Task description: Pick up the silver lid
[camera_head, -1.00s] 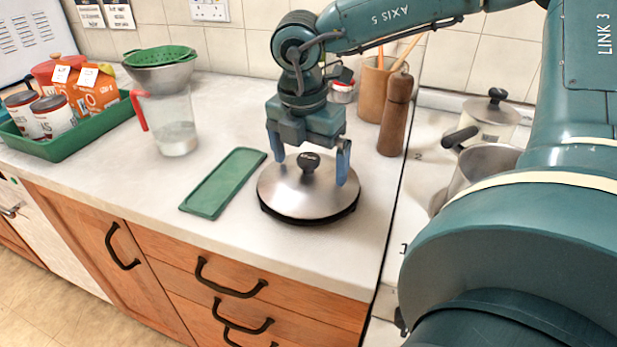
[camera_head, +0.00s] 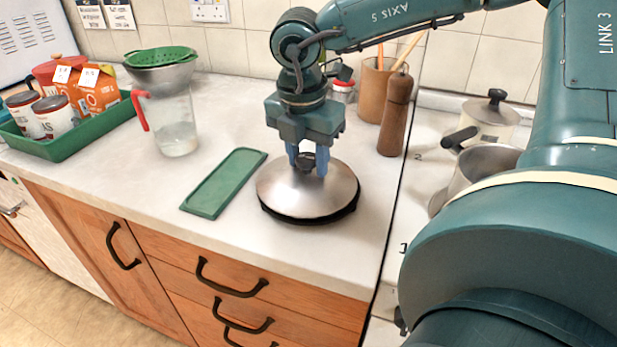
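The silver lid (camera_head: 300,195) is a shiny round dome with a black knob on top. It rests on a dark round base (camera_head: 310,218) on the white countertop, right of the green board. My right gripper (camera_head: 308,166) is directly above the lid, pointing down. Its two blue fingers are closed in on either side of the black knob (camera_head: 306,160) and hide part of it. The lid sits level and does not look raised. My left gripper is not in view.
A green board (camera_head: 224,183) lies left of the lid. A measuring jug (camera_head: 170,122) and a green tray (camera_head: 70,145) with cartons and jars stand farther left. A wooden pepper mill (camera_head: 396,115) and utensil pot (camera_head: 372,92) stand behind right. Pans (camera_head: 485,163) are at the right.

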